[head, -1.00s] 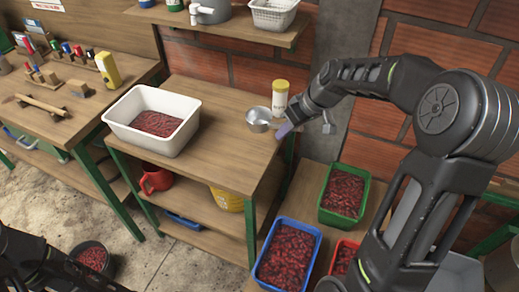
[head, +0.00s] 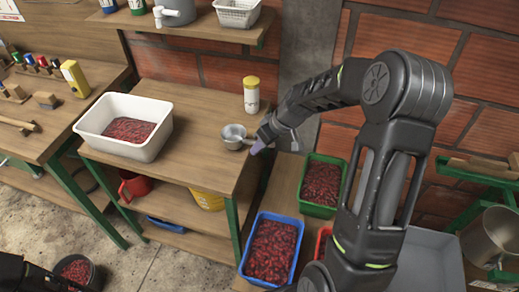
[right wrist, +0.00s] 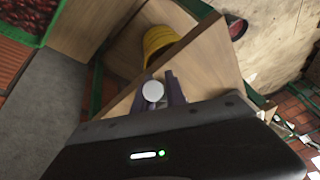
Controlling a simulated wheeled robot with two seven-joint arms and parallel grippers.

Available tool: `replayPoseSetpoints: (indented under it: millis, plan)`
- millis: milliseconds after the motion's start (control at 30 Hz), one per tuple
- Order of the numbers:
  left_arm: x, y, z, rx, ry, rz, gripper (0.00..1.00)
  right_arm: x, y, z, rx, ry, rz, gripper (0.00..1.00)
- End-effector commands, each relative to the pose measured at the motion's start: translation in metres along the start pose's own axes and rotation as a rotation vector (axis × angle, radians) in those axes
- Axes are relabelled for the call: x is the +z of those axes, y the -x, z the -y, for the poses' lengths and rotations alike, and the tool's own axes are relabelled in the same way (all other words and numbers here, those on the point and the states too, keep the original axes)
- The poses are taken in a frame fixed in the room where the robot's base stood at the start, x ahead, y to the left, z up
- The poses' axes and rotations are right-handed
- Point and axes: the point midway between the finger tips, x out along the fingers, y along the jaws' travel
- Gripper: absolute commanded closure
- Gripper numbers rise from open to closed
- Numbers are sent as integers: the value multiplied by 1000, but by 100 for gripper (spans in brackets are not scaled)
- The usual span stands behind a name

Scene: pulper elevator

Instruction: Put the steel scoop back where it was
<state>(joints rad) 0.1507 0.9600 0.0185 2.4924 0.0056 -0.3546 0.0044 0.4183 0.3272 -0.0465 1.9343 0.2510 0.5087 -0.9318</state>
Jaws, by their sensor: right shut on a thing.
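The steel scoop (head: 234,136), a small round metal cup with a handle toward the right, is at the right part of the wooden table (head: 190,135), in front of a yellow-lidded jar (head: 251,93). I cannot tell whether it touches the tabletop. My right gripper (head: 258,146) is shut on its handle near the table's right edge. In the right wrist view the purple fingers (right wrist: 165,90) flank a pale round end (right wrist: 153,91), probably the handle's; the cup is hidden there. My left gripper is out of view.
A white tub (head: 87,125) of red cherries stands on the table's left. A blue crate (head: 243,262) and a green crate (head: 318,209) of cherries stand lower right. A shelf (head: 190,25) hangs above the table. The tabletop's middle is clear.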

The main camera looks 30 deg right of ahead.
Motion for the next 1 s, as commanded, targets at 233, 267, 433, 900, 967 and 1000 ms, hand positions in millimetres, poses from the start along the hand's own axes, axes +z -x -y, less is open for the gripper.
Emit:
replayPoseSetpoints:
  millis: [233,267,433,900,967,1000]
  plan:
    - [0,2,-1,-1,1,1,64,7,-16,-3,1,0,-2,100]
    - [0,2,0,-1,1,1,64,7,-16,-3,1,1,-2,100]
    - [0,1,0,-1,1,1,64,7,-17,-3,1,0,-2,100]
    - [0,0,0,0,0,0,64,8,-18,-3,1,0,-1,62]
    - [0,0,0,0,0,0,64,8,-18,-3,1,0,-1,62]
    - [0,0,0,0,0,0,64,8,-18,-3,1,0,-1,62]
